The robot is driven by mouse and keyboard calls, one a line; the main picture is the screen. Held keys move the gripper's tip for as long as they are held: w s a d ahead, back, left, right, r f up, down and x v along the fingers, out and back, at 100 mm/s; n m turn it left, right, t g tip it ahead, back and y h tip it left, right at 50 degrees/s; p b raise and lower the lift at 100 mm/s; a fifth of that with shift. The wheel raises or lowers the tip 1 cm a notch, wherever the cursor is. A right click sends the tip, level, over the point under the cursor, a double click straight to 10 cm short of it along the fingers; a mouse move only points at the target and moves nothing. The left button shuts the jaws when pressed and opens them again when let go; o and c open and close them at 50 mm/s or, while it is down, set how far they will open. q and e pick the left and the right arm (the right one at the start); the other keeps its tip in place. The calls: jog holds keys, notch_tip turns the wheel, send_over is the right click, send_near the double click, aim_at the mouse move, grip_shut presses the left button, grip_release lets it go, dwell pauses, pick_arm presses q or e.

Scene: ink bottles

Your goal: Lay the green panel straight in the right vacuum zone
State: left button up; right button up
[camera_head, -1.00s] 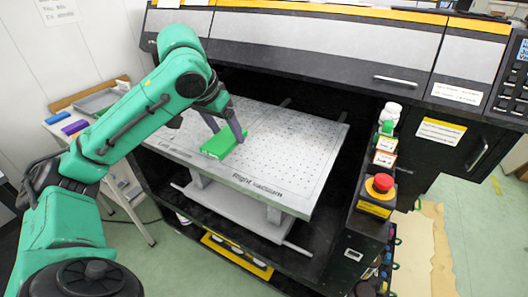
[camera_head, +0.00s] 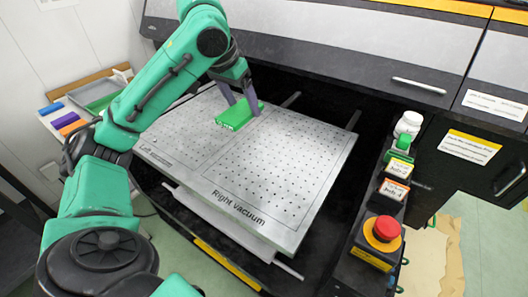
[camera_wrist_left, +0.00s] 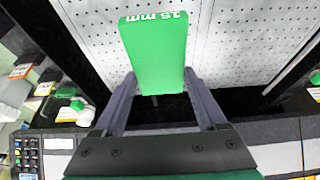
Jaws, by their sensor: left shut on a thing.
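The green panel (camera_head: 240,114) is a flat slab between the fingers of my left gripper (camera_head: 243,103). My left gripper is shut on it, above the grey perforated vacuum table. In the left wrist view the panel (camera_wrist_left: 154,48) shows white "15 mm" lettering at its far end. The head view places it near the back of the table, around the line between the zones. I cannot tell whether it touches the surface. The right vacuum zone (camera_head: 275,165), labelled "Right vacuum" at its front edge, has a bare surface of holes. My right gripper is out of view.
A black printer body (camera_head: 320,40) rises behind the table. On the right, a black ledge carries a red stop button (camera_head: 383,232), small labelled boxes and a white bottle (camera_head: 408,124). A side table at left holds coloured blocks (camera_head: 68,120) and a tray (camera_head: 101,95).

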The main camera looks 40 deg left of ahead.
pick_arm(q)
jog(key=b, duration=0.6)
send_over(248, 168)
jog(key=s, duration=0.2)
notch_tip(248, 168, down, 11)
jog(key=f+b, duration=0.1)
jog(key=f, duration=0.2)
jog(key=f+b, duration=0.3)
jog(key=f, duration=0.2)
jog(key=shift+w+d+f, duration=0.15)
jog(key=shift+w+f, duration=0.1)
jog(key=shift+f, duration=0.1)
jog(key=shift+r, duration=0.1)
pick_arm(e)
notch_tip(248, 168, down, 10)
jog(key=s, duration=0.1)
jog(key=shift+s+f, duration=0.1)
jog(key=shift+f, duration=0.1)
pick_arm(q)
jog(key=o, duration=1.3)
jog(key=shift+r, duration=0.1)
jog(key=shift+s+r, duration=0.1)
jog(key=shift+r, duration=0.2)
jog(key=p+v, duration=0.1)
jog(key=v, duration=1)
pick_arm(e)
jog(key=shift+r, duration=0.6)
